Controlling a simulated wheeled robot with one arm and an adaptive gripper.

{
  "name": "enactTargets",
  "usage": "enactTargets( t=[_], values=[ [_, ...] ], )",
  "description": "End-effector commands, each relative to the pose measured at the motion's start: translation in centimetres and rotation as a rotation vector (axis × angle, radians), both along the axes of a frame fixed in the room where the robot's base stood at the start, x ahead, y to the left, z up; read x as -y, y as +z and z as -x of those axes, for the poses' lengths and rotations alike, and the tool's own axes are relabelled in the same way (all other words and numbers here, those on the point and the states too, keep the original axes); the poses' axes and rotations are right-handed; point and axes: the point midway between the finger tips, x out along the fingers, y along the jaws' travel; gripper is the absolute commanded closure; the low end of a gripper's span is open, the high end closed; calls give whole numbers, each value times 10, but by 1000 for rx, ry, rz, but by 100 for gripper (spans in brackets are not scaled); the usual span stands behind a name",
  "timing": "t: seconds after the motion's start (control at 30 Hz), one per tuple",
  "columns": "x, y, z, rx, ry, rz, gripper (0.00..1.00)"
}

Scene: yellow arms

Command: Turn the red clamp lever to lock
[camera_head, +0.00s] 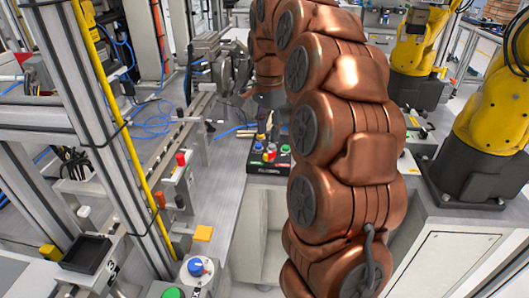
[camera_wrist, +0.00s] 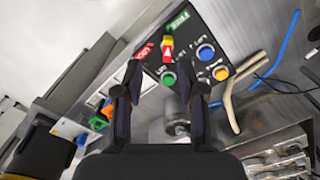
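A red lever-like handle with a yellow part (camera_wrist: 167,44) sits on a dark control box (camera_wrist: 190,20) in the wrist view, beyond my fingertips. The same box (camera_head: 257,166) shows in the head view, left of my copper arm. My gripper (camera_wrist: 160,76) is open and empty, its two dark fingers apart, pointing toward the box. The handle is ahead of the gap, apart from both fingers. I cannot tell whether this handle is the clamp lever.
The box carries a green button (camera_wrist: 168,79), blue button (camera_wrist: 205,52) and yellow button (camera_wrist: 221,73). A tan forked piece (camera_wrist: 232,100) lies beside it. Red-topped parts (camera_head: 180,159) stand on the left fixture. A yellow arm (camera_head: 485,125) stands right.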

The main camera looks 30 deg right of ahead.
Motion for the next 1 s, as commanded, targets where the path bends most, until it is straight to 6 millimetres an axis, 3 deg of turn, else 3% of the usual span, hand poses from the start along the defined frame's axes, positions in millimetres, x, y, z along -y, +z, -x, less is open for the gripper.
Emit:
enactTargets(
  t=[0.23,1.0],
  values=[
    [19,-9,-7,4,-86,4,60],
    [16,-81,-6,2,-79,3,60]
  ],
)
